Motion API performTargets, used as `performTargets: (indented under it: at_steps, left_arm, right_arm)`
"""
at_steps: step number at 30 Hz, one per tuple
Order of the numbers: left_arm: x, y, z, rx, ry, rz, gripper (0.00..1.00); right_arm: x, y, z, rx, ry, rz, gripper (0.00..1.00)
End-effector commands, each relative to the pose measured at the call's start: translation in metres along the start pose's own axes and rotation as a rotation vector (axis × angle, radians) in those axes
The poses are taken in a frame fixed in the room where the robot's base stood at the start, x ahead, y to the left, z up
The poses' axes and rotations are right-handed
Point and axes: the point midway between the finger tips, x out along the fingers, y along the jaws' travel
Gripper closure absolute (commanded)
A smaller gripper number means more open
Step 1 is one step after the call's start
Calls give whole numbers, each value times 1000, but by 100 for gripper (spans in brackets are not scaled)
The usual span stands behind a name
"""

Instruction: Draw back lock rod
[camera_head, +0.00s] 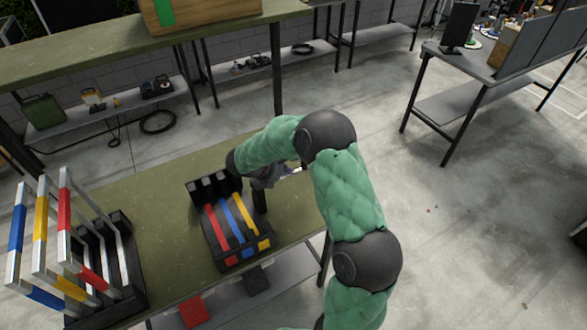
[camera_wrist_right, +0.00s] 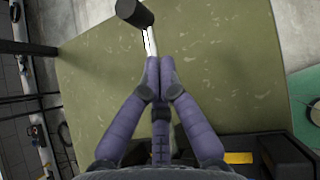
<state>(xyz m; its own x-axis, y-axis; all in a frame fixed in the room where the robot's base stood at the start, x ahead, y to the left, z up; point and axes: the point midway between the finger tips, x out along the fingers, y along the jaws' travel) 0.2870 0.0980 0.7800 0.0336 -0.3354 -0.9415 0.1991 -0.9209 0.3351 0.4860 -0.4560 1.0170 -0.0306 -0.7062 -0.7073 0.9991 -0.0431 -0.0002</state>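The lock rod (camera_wrist_right: 150,42) is a thin, bright metal rod with a black cylindrical knob (camera_wrist_right: 134,13) at its far end, in the right wrist view. My right gripper (camera_wrist_right: 160,62) has its purple fingers closed together on the rod, just short of the knob. In the head view the right arm largely hides this gripper (camera_head: 268,180), beside a black fixture (camera_head: 262,243) with red, blue and yellow strips. The lock rod cannot be made out clearly there. My left gripper is not in view.
The fixture stands on a green table (camera_head: 165,190). A black rack (camera_head: 125,255) with red, yellow and blue upright frames stands at the left. A second green-topped bench (camera_head: 95,45) carries a wooden box (camera_head: 215,8). Open floor (camera_head: 480,220) lies to the right.

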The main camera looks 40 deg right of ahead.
Motion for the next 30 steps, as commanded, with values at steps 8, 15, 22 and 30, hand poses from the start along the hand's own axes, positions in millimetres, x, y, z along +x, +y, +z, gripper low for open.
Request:
performTargets:
  at_steps: [8,15,22,30]
  left_arm:
    - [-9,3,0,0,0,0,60]
    - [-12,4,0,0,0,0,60]
    - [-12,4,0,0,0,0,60]
    - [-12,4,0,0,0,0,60]
  right_arm:
    - [-62,1,1,-1,0,4,100]
    - [-92,0,1,-1,0,2,100]
    - [-100,0,0,-1,1,0,100]
    - [-99,0,0,-1,0,0,100]
